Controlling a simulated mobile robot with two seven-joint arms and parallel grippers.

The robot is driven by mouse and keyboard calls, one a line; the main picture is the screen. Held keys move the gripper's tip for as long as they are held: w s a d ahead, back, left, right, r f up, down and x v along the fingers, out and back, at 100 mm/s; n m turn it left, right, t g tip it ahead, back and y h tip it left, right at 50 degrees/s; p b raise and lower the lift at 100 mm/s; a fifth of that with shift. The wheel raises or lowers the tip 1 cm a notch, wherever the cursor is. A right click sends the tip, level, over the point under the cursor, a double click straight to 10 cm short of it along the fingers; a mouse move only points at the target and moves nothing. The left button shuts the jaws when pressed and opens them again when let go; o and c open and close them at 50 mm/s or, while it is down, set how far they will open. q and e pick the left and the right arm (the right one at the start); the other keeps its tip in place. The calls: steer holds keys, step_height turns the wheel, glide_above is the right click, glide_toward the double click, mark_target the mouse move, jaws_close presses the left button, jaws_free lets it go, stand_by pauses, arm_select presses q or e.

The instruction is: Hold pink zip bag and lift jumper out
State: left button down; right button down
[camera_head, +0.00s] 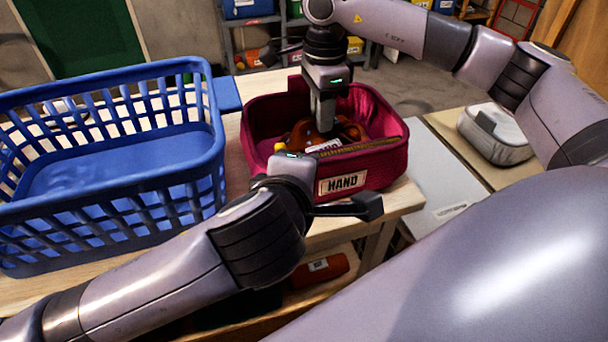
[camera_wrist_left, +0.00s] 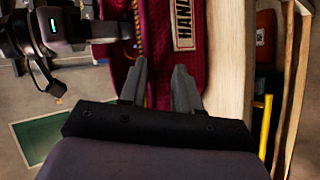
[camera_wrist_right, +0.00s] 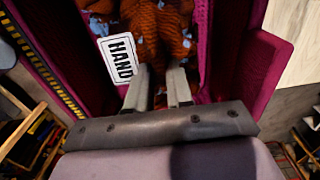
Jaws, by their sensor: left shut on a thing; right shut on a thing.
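The pink zip bag (camera_head: 385,165) stands open on the wooden table, with a "HAND" label on its front. The orange patterned jumper (camera_head: 348,130) lies inside it, partly hidden by the bag wall and my right gripper. My right gripper (camera_head: 322,125) reaches down into the bag from above and is shut on the jumper; the jumper also shows in the right wrist view (camera_wrist_right: 160,28), beside a white "HAND" tag. My left gripper is at the bag's front left rim, shut on the bag; its fingers (camera_wrist_left: 163,72) meet the pink fabric in the left wrist view.
A large blue laundry basket (camera_head: 110,190) stands left of the bag on the table (camera_head: 235,150). A grey-white zipped pouch (camera_head: 495,135) lies on a surface to the right. Shelves with bins stand behind. A red-orange item (camera_head: 318,270) sits on the lower shelf.

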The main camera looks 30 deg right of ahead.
arm_select(q)
steer(key=shift+a+f, duration=0.15)
steer(key=shift+f, duration=0.35)
arm_select(e)
steer(key=shift+r, duration=0.1)
arm_select(q)
steer(key=shift+w, duration=0.1)
arm_select(e)
step_height(320, 180, up, 15)
stand_by(1.6)
stand_by(0.4)
arm_select(q)
steer(key=c, duration=0.7)
jaws_free()
steer(key=shift+c, duration=0.2)
steer(key=shift+r, duration=0.1)
arm_select(e)
steer(key=shift+w+f, duration=0.1)
steer(key=shift+f, duration=0.15)
arm_select(q)
steer(key=shift+r, duration=0.2)
steer(key=v, duration=1.1)
steer(key=shift+s+a+r, duration=0.15)
steer(key=shift+s+r, duration=0.1)
arm_select(e)
steer(key=shift+r, duration=0.1)
